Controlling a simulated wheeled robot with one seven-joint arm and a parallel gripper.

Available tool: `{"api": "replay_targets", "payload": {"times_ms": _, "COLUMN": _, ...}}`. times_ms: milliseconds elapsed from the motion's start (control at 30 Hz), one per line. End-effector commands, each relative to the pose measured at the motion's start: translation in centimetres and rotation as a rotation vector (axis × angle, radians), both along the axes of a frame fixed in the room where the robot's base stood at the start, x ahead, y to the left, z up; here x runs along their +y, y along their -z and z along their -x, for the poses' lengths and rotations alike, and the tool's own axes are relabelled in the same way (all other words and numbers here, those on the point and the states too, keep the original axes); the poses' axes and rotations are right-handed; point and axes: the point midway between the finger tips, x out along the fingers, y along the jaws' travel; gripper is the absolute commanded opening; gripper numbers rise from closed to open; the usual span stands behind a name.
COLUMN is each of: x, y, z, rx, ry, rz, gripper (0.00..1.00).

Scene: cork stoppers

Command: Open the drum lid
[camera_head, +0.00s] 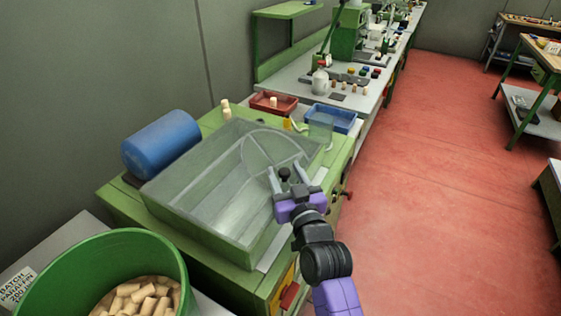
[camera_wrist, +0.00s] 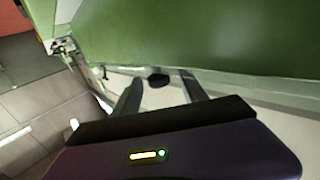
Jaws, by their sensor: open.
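The drum lid (camera_head: 195,184) is a clear, box-like cover on top of the green machine (camera_head: 120,203). It looks closed, and a pale drum interior shows through it. A small black knob (camera_head: 285,172) is at the lid's right side. My gripper (camera_head: 284,172) is open at that side, with its fingers on either side of the knob. In the wrist view the black knob (camera_wrist: 158,80) shows between and just beyond the two fingertips (camera_wrist: 160,82). I cannot tell whether the fingers touch it.
A blue motor cylinder (camera_head: 160,143) sits behind the lid. A green tub of corks (camera_head: 120,258) stands at the lower left. A red tray (camera_head: 273,104) and a blue tray (camera_head: 329,119) lie beyond the machine. The red floor (camera_head: 430,180) to the right is clear.

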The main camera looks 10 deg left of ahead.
Motion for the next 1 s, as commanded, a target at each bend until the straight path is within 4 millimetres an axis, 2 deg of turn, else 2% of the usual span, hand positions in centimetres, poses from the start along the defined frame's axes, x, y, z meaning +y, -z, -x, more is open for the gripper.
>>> {"api": "replay_targets", "payload": {"times_ms": 100, "x": 0.7, "y": -0.1, "z": -1.6, "rx": 0.0, "ry": 0.0, "rz": -0.001, "gripper": 0.5}}
{"api": "replay_targets", "payload": {"times_ms": 300, "x": 1.5, "y": -0.1, "z": -3.2, "rx": 0.0, "ry": 0.001, "rz": -0.002, "gripper": 0.5}}
{"api": "replay_targets", "payload": {"times_ms": 667, "x": 1.6, "y": 0.0, "z": -3.6, "rx": -0.001, "ry": 0.001, "rz": 0.0, "gripper": 0.5}}
{"api": "replay_targets", "payload": {"times_ms": 767, "x": 1.6, "y": 0.0, "z": -3.6, "rx": 0.0, "ry": 0.001, "rz": -0.001, "gripper": 0.35}}
{"api": "replay_targets", "payload": {"times_ms": 933, "x": 1.6, "y": 0.0, "z": -3.6, "rx": 0.0, "ry": 0.001, "rz": -0.001, "gripper": 0.01}}
{"api": "replay_targets", "payload": {"times_ms": 1000, "x": 1.6, "y": 0.0, "z": -3.6, "rx": 0.0, "ry": 0.001, "rz": -0.001, "gripper": 0.0}}
